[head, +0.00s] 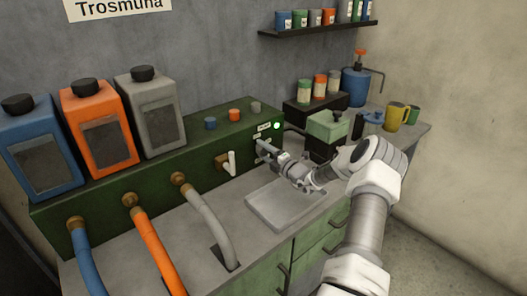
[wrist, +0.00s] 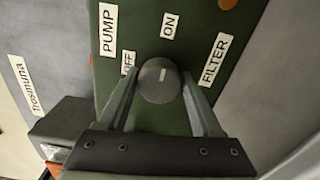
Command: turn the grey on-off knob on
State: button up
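The grey on-off knob (wrist: 158,82) is round, with a short white mark on its face. It sits on the green panel (wrist: 137,25). In the wrist view the mark points nearly at the ON label (wrist: 170,25); the OFF label (wrist: 128,62) is to the knob's upper left. My gripper (wrist: 159,78) has one finger on each side of the knob and appears closed on it. In the head view my gripper (head: 268,151) is against the panel's right end and hides the knob.
A small lamp (head: 277,126) on the panel looks bright. A grey tray (head: 287,205) lies below my gripper. A green box (head: 327,126) stands to the right. Blue, orange and grey hoses run along the left.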

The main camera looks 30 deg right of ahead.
jog(key=shift+o, duration=1.3)
jog(key=s, duration=0.5)
jog(key=s+d, duration=0.1)
jog(key=s, duration=0.5)
jog(key=s+d+p, duration=0.1)
jog(key=s, duration=0.5)
jog(key=shift+s+d, duration=0.15)
jog(key=shift+d, duration=0.05)
